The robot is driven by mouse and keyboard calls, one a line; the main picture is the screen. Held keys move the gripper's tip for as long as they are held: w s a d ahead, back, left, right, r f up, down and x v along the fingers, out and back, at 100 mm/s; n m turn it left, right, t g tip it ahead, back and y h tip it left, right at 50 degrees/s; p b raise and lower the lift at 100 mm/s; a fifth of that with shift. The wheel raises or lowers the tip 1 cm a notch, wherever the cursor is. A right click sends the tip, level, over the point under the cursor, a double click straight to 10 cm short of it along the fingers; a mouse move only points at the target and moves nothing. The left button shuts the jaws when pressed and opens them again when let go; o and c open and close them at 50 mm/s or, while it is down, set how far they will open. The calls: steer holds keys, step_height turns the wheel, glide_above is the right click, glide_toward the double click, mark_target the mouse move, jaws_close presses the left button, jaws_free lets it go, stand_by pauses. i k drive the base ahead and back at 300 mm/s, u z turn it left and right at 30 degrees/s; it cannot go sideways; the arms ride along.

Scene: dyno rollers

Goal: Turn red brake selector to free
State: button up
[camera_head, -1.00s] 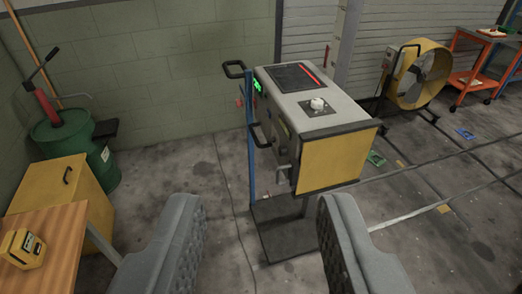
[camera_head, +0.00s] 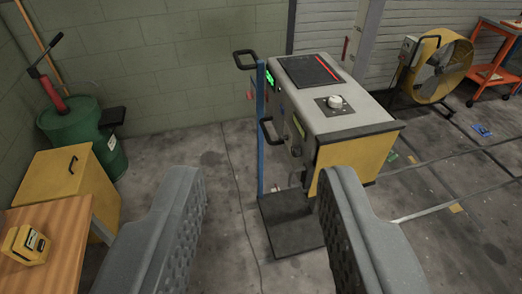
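A grey and yellow console (camera_head: 350,122) stands on a dark base plate right of centre. Its top carries a white knob (camera_head: 335,102) on a dark square plate and a black panel with a red strip (camera_head: 326,68). Its left face has a green display (camera_head: 269,78) and black handles. I cannot make out a red brake selector for certain; the left face is seen at a steep angle. My gripper (camera_head: 262,192) is open and empty, its two grey fingers wide apart in front of the console.
A green drum (camera_head: 75,140) with a red lever pump, a yellow cabinet (camera_head: 75,180) and a wooden table (camera_head: 62,235) with a yellow device (camera_head: 24,246) stand at left. A yellow fan (camera_head: 440,66) and orange cart (camera_head: 493,70) stand at right.

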mark_target(250, 96)
steer(key=u, duration=0.7)
steer(key=i, duration=1.35)
steer(key=u, duration=0.3)
steer(key=i, duration=1.35)
steer(key=z, duration=0.65)
